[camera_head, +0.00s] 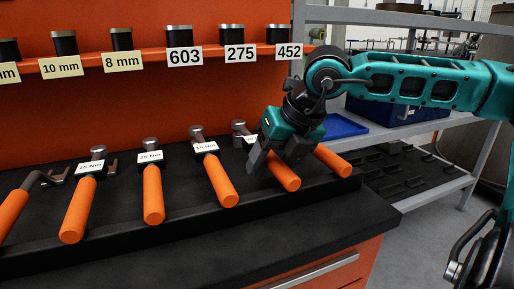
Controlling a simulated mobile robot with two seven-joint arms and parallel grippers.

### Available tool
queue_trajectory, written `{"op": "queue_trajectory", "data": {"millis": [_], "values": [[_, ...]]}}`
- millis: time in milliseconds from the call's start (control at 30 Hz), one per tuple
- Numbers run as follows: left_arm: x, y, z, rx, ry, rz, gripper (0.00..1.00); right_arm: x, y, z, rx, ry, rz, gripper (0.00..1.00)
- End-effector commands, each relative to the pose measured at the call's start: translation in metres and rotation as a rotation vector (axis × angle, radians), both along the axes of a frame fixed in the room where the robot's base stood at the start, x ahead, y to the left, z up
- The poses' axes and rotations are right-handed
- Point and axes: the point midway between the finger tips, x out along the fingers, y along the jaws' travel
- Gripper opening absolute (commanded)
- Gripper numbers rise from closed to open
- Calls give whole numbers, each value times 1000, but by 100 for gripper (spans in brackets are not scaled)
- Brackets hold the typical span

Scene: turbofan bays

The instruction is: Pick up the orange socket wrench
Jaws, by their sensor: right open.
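Several wrenches with orange handles lie in a row on a black-topped workbench. From the left they include one with a bent dark head (14,208), then labelled ones (78,208), (153,195) and (222,182) with metal heads. Another orange wrench (285,176) lies under my right gripper (268,168), which covers part of it. One more orange handle (332,160) lies at the right end, its head hidden behind the gripper. My right gripper is open, its fingers pointing down at the wrench handle; whether they touch it I cannot tell.
An orange shelf (140,66) behind the row holds dark sockets with labels such as 603, 275 and 452. A blue tray (343,126) and a metal rack (440,128) stand to the right. The black bench front edge (330,222) is clear.

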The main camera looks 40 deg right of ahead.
Motion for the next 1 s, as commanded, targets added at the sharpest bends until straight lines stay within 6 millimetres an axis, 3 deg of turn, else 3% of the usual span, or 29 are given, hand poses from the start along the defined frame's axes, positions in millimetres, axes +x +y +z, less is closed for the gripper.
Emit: {"op": "queue_trajectory", "data": {"millis": [67, 700, 1000], "values": [[1, 0, 1, -1, -2, 0, 43, 0, 0, 0, 0, -1, 0, 59], [1, 0, 1, 1, -2, 0, 43, 0, 0, 0, 0, 0, -1, 0], [1, 0, 2, 0, -1, 1, 43, 1, 0, 7, -2, -6, -1, 0]]}}
